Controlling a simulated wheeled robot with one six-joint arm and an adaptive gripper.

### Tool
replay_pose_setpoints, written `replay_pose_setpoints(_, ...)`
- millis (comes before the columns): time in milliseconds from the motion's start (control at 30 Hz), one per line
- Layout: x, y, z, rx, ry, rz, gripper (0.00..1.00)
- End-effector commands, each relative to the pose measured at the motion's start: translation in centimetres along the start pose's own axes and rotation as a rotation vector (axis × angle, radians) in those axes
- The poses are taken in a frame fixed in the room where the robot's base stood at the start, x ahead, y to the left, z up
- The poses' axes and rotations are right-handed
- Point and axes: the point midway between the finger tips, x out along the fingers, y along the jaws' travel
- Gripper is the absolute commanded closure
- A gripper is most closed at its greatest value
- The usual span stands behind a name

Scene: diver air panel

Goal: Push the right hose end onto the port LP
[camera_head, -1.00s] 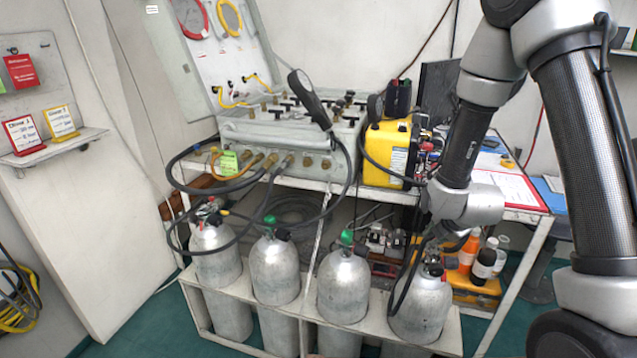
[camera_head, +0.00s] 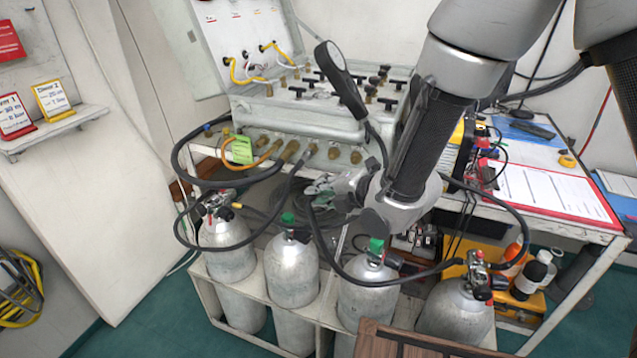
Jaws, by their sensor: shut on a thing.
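My gripper (camera_head: 322,188) is in front of the air panel (camera_head: 290,115), just below its front row of brass ports. It is shut on the right hose end, which is mostly hidden by the fingers. A black hose (camera_head: 345,268) hangs from the gripper, loops down past the third cylinder and runs toward the right cylinder (camera_head: 455,312). Brass ports (camera_head: 333,152) at the right of the row show no hose on them. I cannot read which one is LP. The held end looks apart from the ports, but its exact distance is unclear.
Other black hoses and a yellow hose (camera_head: 268,155) join the panel's left ports. A black handheld gauge (camera_head: 340,80) sticks up from the panel top. Green-valved cylinders (camera_head: 291,270) stand below. A wooden chair back (camera_head: 400,342) is at the bottom edge.

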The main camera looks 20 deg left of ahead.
Motion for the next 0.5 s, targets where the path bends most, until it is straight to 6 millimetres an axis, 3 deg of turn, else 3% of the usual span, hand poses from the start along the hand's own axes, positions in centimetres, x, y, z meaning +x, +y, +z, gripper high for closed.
replay_pose_setpoints(67,0.3,0.8,-1.5,-0.005,0.027,0.019,1.0)
replay_pose_setpoints(167,0.5,1.2,-2.1,-0.006,0.04,0.027,1.0)
replay_pose_setpoints(500,1.2,1.3,0.0,-0.006,0.038,0.028,1.0)
